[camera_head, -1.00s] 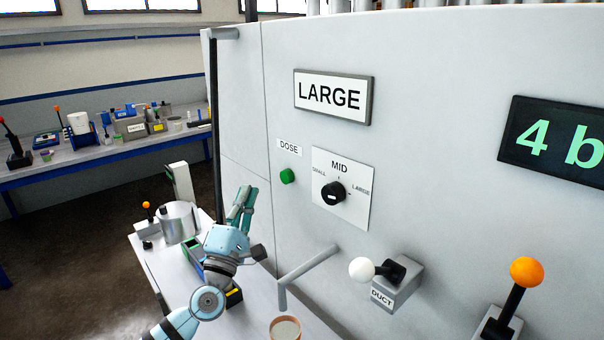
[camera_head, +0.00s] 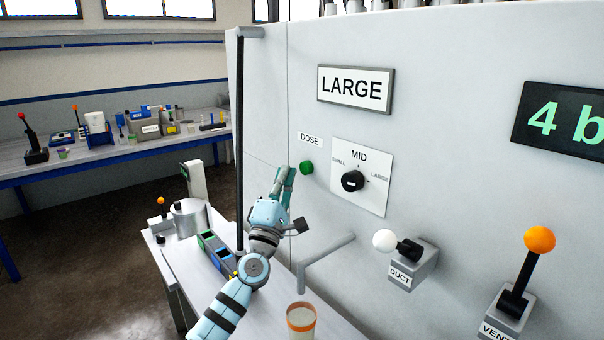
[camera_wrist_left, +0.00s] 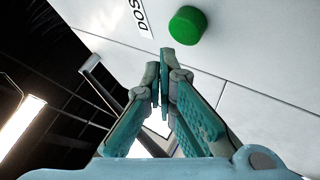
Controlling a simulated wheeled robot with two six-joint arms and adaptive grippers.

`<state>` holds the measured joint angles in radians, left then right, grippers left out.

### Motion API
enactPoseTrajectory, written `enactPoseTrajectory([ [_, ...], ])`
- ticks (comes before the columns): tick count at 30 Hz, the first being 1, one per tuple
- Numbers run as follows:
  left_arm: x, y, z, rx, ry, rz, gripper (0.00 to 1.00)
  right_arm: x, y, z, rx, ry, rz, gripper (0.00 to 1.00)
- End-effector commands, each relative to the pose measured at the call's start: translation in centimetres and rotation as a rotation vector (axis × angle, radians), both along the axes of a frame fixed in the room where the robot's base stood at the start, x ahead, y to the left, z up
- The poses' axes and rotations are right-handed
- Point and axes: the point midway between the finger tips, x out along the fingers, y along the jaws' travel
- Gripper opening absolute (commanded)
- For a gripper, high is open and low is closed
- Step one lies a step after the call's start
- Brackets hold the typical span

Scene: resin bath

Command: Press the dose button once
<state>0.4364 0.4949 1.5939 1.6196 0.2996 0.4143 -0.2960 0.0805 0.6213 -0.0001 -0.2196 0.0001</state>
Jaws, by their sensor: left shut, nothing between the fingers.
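The green dose button (camera_head: 307,167) sits on the grey machine panel under the white DOSE label (camera_head: 310,139). It also shows in the left wrist view (camera_wrist_left: 188,25), just beyond the fingertips. My left gripper (camera_head: 288,172) is shut and empty, pointing up, just left of the button and a little lower. In the left wrist view its fingertips (camera_wrist_left: 164,56) are close together, with a visible gap to the button in the picture. Whether they touch the panel cannot be told. My right gripper is not in view.
A dial (camera_head: 352,181) marked MID is right of the button. A LARGE sign (camera_head: 355,90) hangs above. The DUCT lever (camera_head: 385,241), VENT lever (camera_head: 539,240) and a grey bent pipe (camera_head: 325,262) stick out below. A cup (camera_head: 301,322) stands under the pipe.

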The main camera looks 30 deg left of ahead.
Motion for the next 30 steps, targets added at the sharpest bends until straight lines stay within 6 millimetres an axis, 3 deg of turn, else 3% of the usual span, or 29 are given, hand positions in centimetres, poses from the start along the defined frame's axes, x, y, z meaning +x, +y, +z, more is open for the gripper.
enactPoseTrajectory([
  [4, 0.47, -0.18, 0.01, 0.001, 0.001, 0.0, 0.0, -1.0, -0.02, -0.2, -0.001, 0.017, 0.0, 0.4],
  [30, 0.44, -0.17, 0.06, 0.001, 0.0, 0.0, 0.0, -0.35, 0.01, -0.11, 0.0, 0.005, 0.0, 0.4],
])
